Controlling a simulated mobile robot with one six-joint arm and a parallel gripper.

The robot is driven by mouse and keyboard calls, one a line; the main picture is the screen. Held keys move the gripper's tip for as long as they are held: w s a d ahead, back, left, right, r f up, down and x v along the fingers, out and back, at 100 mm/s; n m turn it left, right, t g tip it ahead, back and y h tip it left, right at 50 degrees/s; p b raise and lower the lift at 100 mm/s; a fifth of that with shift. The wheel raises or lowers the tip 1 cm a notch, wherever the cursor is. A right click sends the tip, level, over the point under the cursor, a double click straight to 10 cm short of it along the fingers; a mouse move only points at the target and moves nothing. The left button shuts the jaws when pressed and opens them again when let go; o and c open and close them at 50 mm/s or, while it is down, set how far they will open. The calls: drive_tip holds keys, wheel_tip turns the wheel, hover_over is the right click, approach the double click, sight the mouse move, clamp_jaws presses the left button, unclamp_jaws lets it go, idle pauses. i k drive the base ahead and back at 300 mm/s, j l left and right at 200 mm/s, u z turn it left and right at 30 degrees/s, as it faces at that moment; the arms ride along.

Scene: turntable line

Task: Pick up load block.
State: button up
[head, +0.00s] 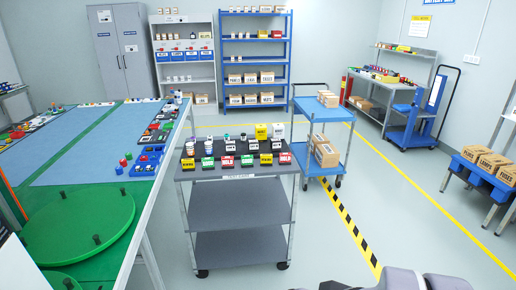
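A grey cart (238,214) stands in the middle of the head view, with a front label that seems to read "TEST CART". Its top holds a yellow block (261,131) and a white block (277,130) at the back right, both with small dark print. Small dark items with white faces stand in front of them. I cannot read which item, if any, is marked as the load block. Grey parts of my own arm show at the bottom edge, right of centre. My gripper's fingers do not show.
Coloured label stands (228,160) line the cart's front edge. A long table (80,147) with a green turntable (78,228) is left. A blue trolley (323,112) with cartons (326,154) stands behind right. The floor (400,200) right of the cart is clear, with striped tape.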

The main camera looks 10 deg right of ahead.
sight(276, 144)
drive_tip(key=i+u, duration=0.1)
drive_tip(key=i, duration=2.8)
